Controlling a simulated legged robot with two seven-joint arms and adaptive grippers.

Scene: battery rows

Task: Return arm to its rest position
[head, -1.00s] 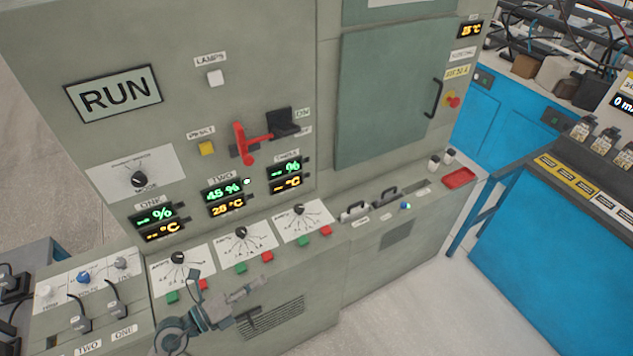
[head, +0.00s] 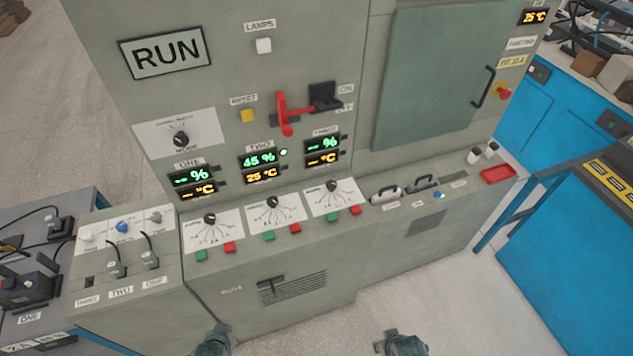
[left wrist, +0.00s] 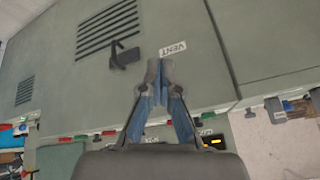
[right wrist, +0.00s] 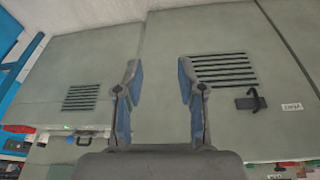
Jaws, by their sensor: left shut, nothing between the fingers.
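My left gripper (head: 216,338) shows at the bottom edge of the head view, low in front of the grey cabinet (head: 300,318). In the left wrist view its blue-padded fingers (left wrist: 160,76) meet at the tips with nothing between them. They are apart from the cabinet's front, beside the VENT label (left wrist: 173,49). My right gripper (head: 395,342) also shows at the bottom edge of the head view, further right. In the right wrist view its fingers (right wrist: 160,75) are spread apart and empty. Most of both arms is out of the head view.
The cabinet carries a sloped panel with knobs and green and red buttons (head: 272,204), and a red lever (head: 283,116). A vent grille with a dark handle (head: 271,284) is on its lower front. A blue bench (head: 560,255) stands right. Floor between is clear.

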